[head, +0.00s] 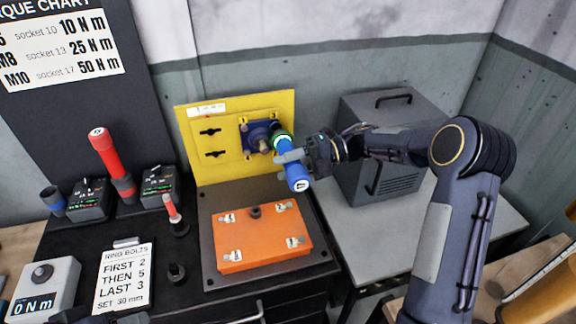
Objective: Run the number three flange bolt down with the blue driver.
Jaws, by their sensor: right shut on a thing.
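My right gripper (292,156) is shut on the blue driver (298,178), beside the yellow panel. A round brown part sits in the flange. The number three bolt cannot be made out; the driver may hide some of the flange.
An orange block (262,238) with small white labels lies on a dark plate before the yellow panel (190,125). A red driver (104,150) and a small red-topped tool (172,208) stand left. A grey case (385,150) stands right. An order card (124,278) lies front left.

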